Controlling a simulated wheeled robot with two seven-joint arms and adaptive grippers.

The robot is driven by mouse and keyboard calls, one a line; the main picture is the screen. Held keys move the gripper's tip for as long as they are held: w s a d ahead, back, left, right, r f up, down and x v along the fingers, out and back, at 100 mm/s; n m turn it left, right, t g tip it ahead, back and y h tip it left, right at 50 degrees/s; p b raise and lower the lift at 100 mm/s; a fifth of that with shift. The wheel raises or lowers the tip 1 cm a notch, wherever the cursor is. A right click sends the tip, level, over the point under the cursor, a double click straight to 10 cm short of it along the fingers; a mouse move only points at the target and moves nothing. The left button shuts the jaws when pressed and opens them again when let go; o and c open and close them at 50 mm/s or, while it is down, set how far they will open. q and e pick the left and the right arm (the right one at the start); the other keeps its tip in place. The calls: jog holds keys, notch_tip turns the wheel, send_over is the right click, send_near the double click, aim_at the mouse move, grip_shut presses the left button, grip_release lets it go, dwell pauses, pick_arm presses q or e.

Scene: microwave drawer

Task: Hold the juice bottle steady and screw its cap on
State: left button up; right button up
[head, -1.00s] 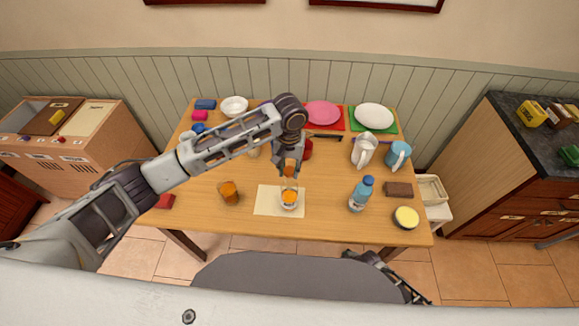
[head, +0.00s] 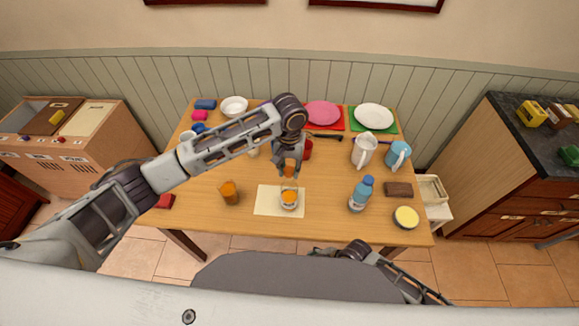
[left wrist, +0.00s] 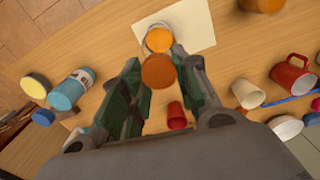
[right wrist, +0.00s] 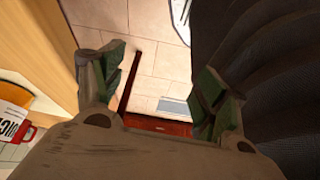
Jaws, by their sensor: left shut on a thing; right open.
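The juice bottle (head: 289,201) is clear with orange juice inside and stands on a pale sheet on the table. It also shows beyond my fingers in the left wrist view (left wrist: 159,39). My left gripper (head: 289,168) is shut on the round orange cap (left wrist: 158,72), directly above the bottle's mouth. I cannot tell whether the cap touches the mouth. My right gripper (right wrist: 160,78) is open and empty, below the table's front edge, with floor tiles between its fingers. In the head view the right gripper (head: 322,252) is small and dark.
The pale sheet (head: 265,206) lies mid-table. A glass of orange drink (head: 229,193) stands left of the bottle. A blue bottle (head: 361,194), a brown block (head: 398,189) and a yellow-topped tub (head: 405,217) are at the right. Plates, pitchers and a bowl (head: 234,106) stand farther back.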

jog(key=w+a+r+m+y, duration=0.1)
jog(key=w+a+r+y, duration=0.1)
jog(key=w+a, duration=0.1)
jog(key=m+t+y, duration=0.3)
jog(key=m+t, duration=0.1)
jog(key=t, duration=0.2)
send_near(296, 203)
jog(key=a+f, duration=0.2)
jog(key=shift+a, duration=0.3)
jog(key=shift+w+d+r+m, duration=0.15)
jog(key=shift+w+d+m, duration=0.25)
jog(key=shift+w, duration=0.15)
jog(key=shift+a, duration=0.1)
jog(key=shift+x, duration=4.95)
jog(key=c, duration=0.6)
